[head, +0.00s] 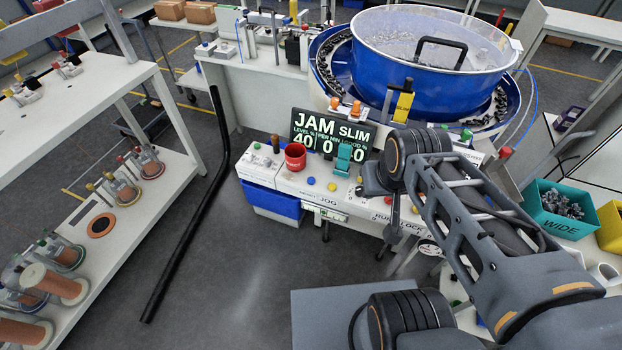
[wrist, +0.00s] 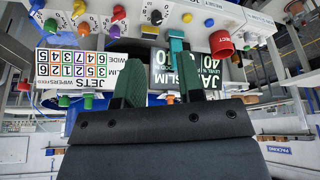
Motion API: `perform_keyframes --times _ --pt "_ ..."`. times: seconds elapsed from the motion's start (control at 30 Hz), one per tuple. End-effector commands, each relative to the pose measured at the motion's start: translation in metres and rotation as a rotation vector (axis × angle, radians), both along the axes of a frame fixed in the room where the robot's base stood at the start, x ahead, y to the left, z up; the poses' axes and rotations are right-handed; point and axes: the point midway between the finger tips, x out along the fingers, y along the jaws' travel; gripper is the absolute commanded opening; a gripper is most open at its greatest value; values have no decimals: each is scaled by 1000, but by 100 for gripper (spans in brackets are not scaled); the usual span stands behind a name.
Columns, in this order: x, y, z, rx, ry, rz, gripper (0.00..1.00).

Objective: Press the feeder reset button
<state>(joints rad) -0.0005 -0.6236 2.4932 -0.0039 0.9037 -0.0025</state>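The feeder console (head: 270,180) stands mid-picture in the head view, with small coloured buttons along its front. These include a blue button (head: 311,181) and a yellow button (head: 332,187). Their labels are too small for me to tell which is the reset button. A teal lever (head: 343,160) and a red cup-like part (head: 295,157) stand behind them; both also show in the wrist view, the lever (wrist: 176,42) and the red part (wrist: 221,44). My gripper (wrist: 160,78) is open and empty, its two fingers apart in front of the console. My arm mostly hides it in the head view.
A display (head: 333,130) reading JAM SLIM stands on the console. A large blue bowl feeder (head: 425,70) is behind it. A teal bin (head: 560,208) is at the right. Shelves with spools (head: 55,283) stand at the left.

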Motion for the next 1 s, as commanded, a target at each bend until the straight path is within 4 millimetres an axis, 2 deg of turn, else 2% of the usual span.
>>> perform_keyframes --times 0.03,0.37,1.0 --pt "0 0 0 0 0 0 30" --pt "0 0 0 0 0 0 0" --pt "0 0 0 0 0 0 0"
